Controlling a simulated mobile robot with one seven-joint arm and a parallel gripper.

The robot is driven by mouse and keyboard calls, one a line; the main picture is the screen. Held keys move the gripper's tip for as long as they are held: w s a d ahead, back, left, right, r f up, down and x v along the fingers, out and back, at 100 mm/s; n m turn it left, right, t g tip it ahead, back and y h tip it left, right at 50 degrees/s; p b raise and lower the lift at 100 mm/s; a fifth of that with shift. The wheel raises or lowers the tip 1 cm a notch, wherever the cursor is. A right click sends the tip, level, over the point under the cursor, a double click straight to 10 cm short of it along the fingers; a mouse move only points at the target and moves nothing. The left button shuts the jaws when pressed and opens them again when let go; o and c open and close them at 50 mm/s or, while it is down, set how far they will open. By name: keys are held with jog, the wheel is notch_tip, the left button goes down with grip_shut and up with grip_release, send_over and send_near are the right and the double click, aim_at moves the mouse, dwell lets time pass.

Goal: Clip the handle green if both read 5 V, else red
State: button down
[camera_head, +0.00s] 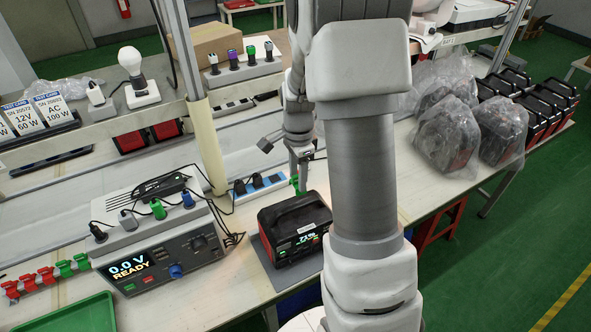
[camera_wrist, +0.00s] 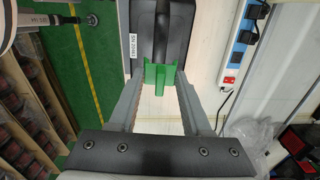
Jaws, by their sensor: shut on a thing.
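The black and red power station (camera_head: 284,247) sits on a grey mat on the bench. Its lit screen seems to read about 77%; the smaller text is too small to read. My gripper (camera_head: 301,158) is above its far end, pointing down, shut on a green clip (camera_wrist: 155,78). The clip also shows in the head view (camera_head: 295,184). In the wrist view the clip lies at the end of the dark handle (camera_wrist: 162,28); I cannot tell whether it is around the handle. The tester (camera_head: 165,262) reads 0.0 V, READY.
Red and green clips (camera_head: 45,281) line a rail at the left, by a green tray (camera_head: 75,318). Plugs stand on the tester's top. A blue and white power strip (camera_head: 262,187) is behind the power station. Bagged units (camera_head: 450,130) stand at the right.

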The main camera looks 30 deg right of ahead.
jog(key=b, duration=0.3)
send_over(297, 204)
jog(key=shift+s+d+f, duration=0.1)
jog(key=shift+f, duration=2.5)
jog(key=shift+f+b, duration=1.35)
jog(key=shift+f, duration=0.1)
jog(key=shift+c, duration=1.4)
grip_release()
jog(key=shift+r, duration=0.15)
notch_tip(297, 204, up, 17)
jog(key=shift+r+p, duration=0.1)
jog(key=shift+p, duration=0.25)
jog(key=s+a+r+n+t, duration=0.2)
jog(key=s+a+n, duration=0.4)
jog(key=s+n, duration=0.3)
jog(key=s+a+r+n+t, duration=0.3)
jog(key=s+a+n, duration=0.3)
jog(key=s+n, duration=0.3)
jog(key=shift+s+a+r+t, duration=0.25)
jog(key=shift+s+r+t, duration=0.05)
jog(key=shift+r, duration=0.55)
